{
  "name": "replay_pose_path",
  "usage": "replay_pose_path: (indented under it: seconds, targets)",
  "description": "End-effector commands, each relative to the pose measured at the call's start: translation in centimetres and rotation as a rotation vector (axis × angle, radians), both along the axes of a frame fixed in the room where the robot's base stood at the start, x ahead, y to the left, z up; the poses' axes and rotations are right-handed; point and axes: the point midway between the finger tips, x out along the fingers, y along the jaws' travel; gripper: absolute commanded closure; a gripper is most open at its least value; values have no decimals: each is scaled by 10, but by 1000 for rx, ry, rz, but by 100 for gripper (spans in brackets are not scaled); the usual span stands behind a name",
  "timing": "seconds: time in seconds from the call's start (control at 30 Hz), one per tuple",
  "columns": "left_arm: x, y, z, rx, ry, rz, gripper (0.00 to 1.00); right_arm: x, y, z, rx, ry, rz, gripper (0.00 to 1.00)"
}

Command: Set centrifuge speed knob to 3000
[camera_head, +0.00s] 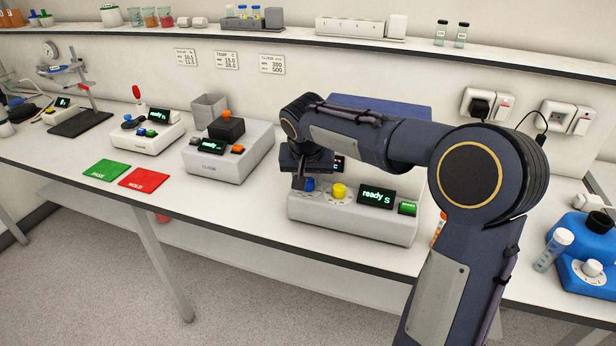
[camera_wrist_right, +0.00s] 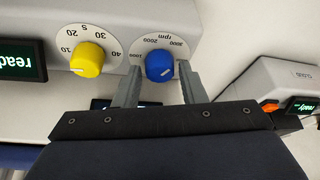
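The centrifuge (camera_head: 350,222) is a light grey box on the bench with a display reading "ready". Its blue speed knob (camera_wrist_right: 159,66) sits on a white dial marked rpm, with 1000, 2000 and 3000, upside down in the wrist view. In the head view the blue knob (camera_head: 309,185) is partly hidden by my gripper. A yellow knob (camera_wrist_right: 87,58) with a seconds dial is beside it. My right gripper (camera_wrist_right: 158,72) is open, its fingers either side of the blue knob with visible gaps. The knob's pointer setting is unclear. My left gripper is out of view.
A green button (camera_head: 407,208) is on the centrifuge's right. A grey device with an orange knob (camera_head: 238,149) stands to the left. Green (camera_head: 105,169) and red (camera_head: 144,179) mats lie farther left. A blue device (camera_head: 585,255) stands at the right.

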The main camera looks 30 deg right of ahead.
Motion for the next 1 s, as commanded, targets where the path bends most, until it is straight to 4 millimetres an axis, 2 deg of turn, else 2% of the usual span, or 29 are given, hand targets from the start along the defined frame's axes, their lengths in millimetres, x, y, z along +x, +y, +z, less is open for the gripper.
replay_pose_path:
  seconds: [0.5,1.0]
  targets:
    - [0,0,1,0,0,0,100,-22,15,66,-1,-4,1,63]
    - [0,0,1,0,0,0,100,-24,17,72,0,-1,0,63]
